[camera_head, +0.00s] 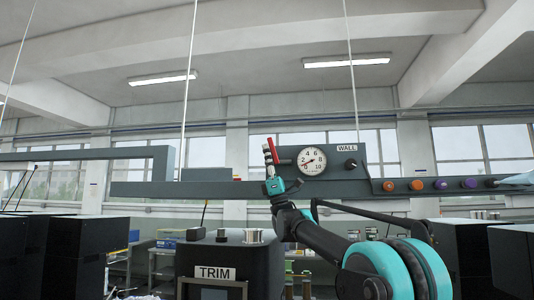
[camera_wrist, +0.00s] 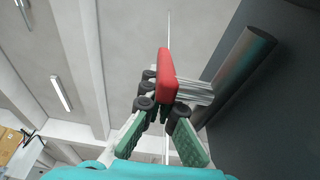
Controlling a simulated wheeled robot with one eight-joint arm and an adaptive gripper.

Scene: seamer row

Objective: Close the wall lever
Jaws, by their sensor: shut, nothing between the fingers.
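The wall lever shows a red handle (camera_head: 271,146) standing near-upright at the left of the round gauge, on the grey panel marked WALL. A short red bar (camera_head: 285,162) runs beside it toward the gauge. In the wrist view a red block (camera_wrist: 167,75), which looks like the lever handle, sits right at the fingertips, with a pale striped metal part at its right. My gripper (camera_head: 270,168) is shut and empty, just below the handle; it also shows in the wrist view (camera_wrist: 160,112).
The white gauge (camera_head: 312,161) and a black knob (camera_head: 351,164) sit right of the lever. Colored knobs (camera_head: 441,184) line the rail farther right. A dark TRIM console (camera_head: 215,251) stands below. A dark cylinder (camera_wrist: 238,70) lies close at right in the wrist view; the left side is open.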

